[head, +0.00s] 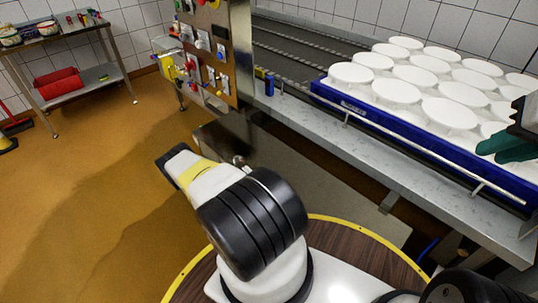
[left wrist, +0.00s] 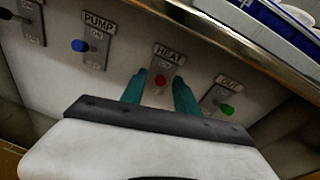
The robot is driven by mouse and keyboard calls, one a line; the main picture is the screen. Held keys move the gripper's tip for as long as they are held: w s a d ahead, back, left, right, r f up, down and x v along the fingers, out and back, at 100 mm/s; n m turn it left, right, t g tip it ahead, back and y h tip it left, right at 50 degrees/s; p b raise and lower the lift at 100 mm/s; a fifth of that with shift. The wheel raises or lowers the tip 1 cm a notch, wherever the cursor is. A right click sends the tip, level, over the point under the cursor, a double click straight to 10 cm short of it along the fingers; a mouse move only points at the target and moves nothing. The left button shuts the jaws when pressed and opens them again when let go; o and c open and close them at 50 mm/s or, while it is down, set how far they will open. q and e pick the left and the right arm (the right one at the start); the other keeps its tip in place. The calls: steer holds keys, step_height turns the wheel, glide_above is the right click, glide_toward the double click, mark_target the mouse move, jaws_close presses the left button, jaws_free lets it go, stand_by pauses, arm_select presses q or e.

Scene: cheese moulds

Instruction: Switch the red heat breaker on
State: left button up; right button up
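The heat breaker, with a red knob (left wrist: 160,82) on a small metal plate under the label HEAT (left wrist: 169,52), is on the panel in the left wrist view. Its knob shows toward the lower end of the plate. My left gripper (left wrist: 159,92) is open, with one teal finger on each side of the red knob. I cannot tell whether either finger touches it. In the head view the left fingers are not visible. My right gripper (head: 505,146) is at the right edge, partly cut off, above the blue tray of white moulds; its opening is unclear.
A PUMP switch with a blue knob (left wrist: 79,46) is left of the breaker, and a CUT switch with a green knob (left wrist: 227,110) is right. The control panel (head: 208,50) stands beside the conveyor. A blue tray (head: 400,126) holds several white moulds.

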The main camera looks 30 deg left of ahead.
arm_select(q)
steer(key=v, duration=0.6)
stand_by(0.4)
